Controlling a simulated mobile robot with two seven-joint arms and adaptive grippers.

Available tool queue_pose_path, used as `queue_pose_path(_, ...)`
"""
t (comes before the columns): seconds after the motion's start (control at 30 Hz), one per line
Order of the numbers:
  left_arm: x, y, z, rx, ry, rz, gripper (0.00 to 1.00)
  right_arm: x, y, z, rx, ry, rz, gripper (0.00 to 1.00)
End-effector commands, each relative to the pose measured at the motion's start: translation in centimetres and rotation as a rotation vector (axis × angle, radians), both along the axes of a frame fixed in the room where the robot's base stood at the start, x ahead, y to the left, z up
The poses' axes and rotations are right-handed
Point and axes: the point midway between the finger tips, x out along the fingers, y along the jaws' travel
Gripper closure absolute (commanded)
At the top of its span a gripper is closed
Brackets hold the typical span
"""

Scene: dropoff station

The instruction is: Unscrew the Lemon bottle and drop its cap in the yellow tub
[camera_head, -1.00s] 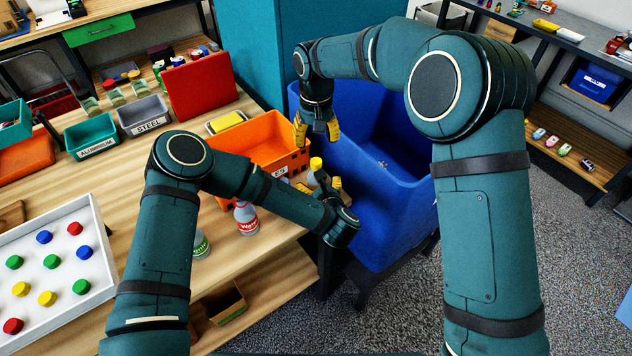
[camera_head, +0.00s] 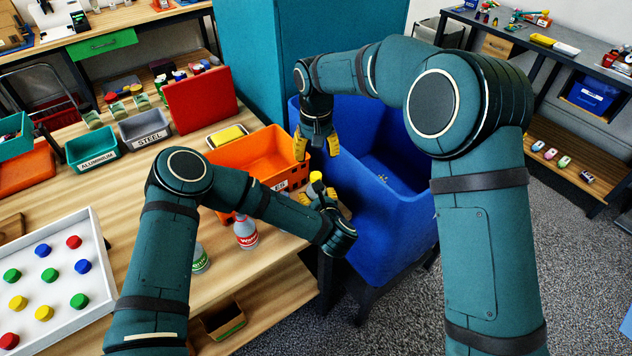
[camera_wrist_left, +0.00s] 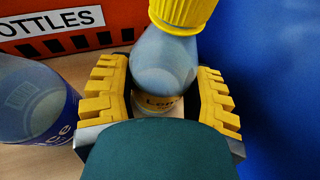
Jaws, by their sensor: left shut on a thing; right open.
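The Lemon bottle (camera_wrist_left: 163,66) stands between the fingers of my left gripper (camera_wrist_left: 160,98), which is shut on its body. Its yellow cap (camera_wrist_left: 184,12) is on its neck. In the head view the cap (camera_head: 316,177) shows above my left gripper (camera_head: 319,196); most of the bottle is hidden there. My right gripper (camera_head: 317,146) is open and empty, pointing down a little above the cap, apart from it. A shallow yellow container (camera_head: 227,136) behind the orange crate may be the yellow tub; its inside is hard to make out.
An orange crate (camera_head: 226,160) labelled for bottles stands behind my left forearm. A large blue bin (camera_head: 375,215) is right of the bottle. A red-labelled bottle (camera_head: 245,232), a green-labelled bottle (camera_head: 201,260) and a blue-labelled bottle (camera_wrist_left: 35,105) stand nearby. A white cap tray (camera_head: 92,232) lies left.

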Motion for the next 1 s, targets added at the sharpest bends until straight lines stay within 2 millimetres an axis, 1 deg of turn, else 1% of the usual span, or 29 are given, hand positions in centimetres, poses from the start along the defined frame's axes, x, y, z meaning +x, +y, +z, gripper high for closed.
queue_pose_path(0.17, 0.0, 0.0, 0.01, 0.0, 0.0, 0.0, 1.0, -0.01, 0.03, 0.0, 0.0, 0.0, -0.191, 0.45)
queue_pose_path(1.0, 0.0, 0.0, 0.01, 0.0, 0.0, 0.0, 1.0, 0.02, 0.02, -0.02, 0.0, 0.001, -1.748, 0.45)
